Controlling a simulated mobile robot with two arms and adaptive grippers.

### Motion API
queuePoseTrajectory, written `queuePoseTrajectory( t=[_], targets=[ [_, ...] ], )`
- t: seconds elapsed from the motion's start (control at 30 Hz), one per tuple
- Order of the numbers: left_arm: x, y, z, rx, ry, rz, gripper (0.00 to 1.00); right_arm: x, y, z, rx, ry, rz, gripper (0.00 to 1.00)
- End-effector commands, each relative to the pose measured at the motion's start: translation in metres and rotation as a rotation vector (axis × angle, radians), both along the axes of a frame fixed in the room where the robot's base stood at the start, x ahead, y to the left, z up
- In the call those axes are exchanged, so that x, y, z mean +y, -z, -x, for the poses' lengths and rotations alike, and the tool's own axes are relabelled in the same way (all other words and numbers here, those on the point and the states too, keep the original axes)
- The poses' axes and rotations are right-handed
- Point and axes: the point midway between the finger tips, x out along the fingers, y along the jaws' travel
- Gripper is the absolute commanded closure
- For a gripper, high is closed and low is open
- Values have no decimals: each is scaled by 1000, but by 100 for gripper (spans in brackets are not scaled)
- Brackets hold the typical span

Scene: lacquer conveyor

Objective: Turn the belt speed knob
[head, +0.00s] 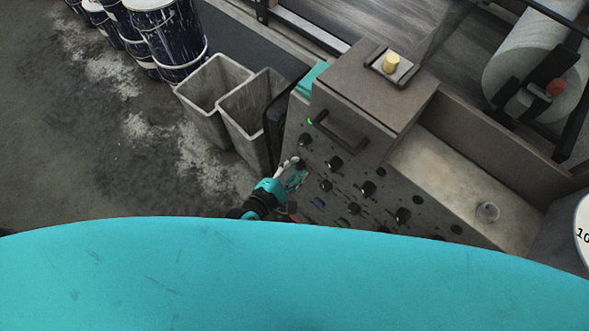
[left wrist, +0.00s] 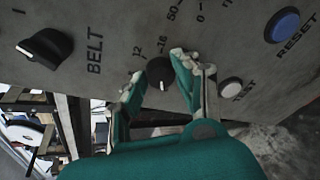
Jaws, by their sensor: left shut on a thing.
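The pointer line faces down in that view. My left gripper (left wrist: 158,82) has one finger on each side of the knob and is shut on it. In the head view the left gripper (head: 295,172) is at the left edge of the control panel (head: 347,183), and I cannot make out the knob behind its fingers. My right gripper is in neither view.
A larger black knob (left wrist: 45,47), a blue RESET button (left wrist: 283,25) and a pale TEST button (left wrist: 231,88) are close by on the panel. Grey bins (head: 215,80) and dark drums (head: 165,40) stand to the left.

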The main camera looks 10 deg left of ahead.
Motion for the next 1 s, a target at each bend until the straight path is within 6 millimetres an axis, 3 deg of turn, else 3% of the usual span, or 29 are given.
queuePoseTrajectory(
  t=[0.4, 0.97, 1.0],
  targets=[
    [1, 1, 0, 111, -33, 147, 100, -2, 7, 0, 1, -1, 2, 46],
    [2, 1, 0, 126, -38, 166, 100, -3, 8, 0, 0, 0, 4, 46],
    [2, 1, 0, 126, -38, 166, 64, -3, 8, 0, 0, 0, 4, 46]
  ],
)
